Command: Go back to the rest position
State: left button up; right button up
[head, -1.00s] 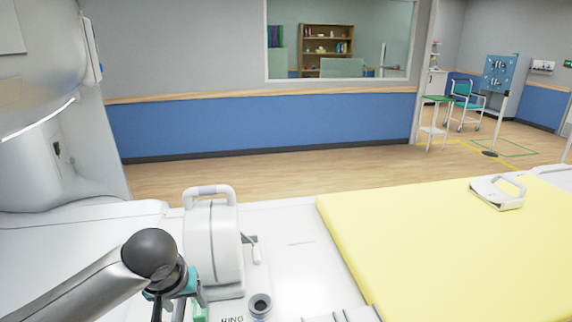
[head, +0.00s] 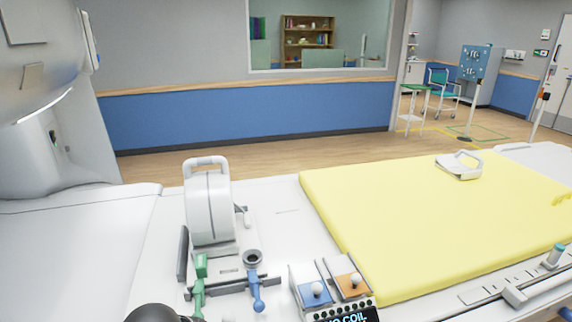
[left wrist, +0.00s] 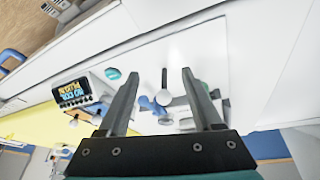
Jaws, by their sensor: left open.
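My left gripper (left wrist: 160,100) is open in the left wrist view, with nothing between its two dark fingers. Past the fingers lies the white table with a blue lever and a round white part (left wrist: 179,88), apart from the fingers as far as I can tell. In the head view only a dark rounded joint of my left arm shows at the bottom edge; the left gripper itself is out of that view. My right gripper is in neither view. A white device with a handle (head: 209,208) stands upright on the table, with a green lever (head: 200,285) and a blue lever (head: 256,290) before it.
A yellow mat (head: 410,220) covers the right of the table, with a white handled coil (head: 459,167) on it. A control box (head: 343,313) with a display sits at the front, near blue and orange switch plates. The scanner (head: 40,120) rises at left.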

pick_arm(q)
jog(key=s+a+f+m, duration=0.15)
jog(key=s+f, duration=0.25)
jog(key=s, duration=1)
notch_tip(320, 180, down, 25)
jog(key=s+a+g+y+b, duration=0.1)
jog(key=s+g+b, duration=0.1)
jog(key=b, duration=0.2)
jog(key=s+a+f+g+b, duration=0.1)
jog(key=s+a+f+b, duration=0.1)
jog(key=s+f, duration=1.3)
notch_tip(320, 180, down, 3)
jog(key=shift+s+a+f+b, duration=0.25)
jog(key=shift+a+b, duration=0.15)
jog(key=shift+b, duration=0.35)
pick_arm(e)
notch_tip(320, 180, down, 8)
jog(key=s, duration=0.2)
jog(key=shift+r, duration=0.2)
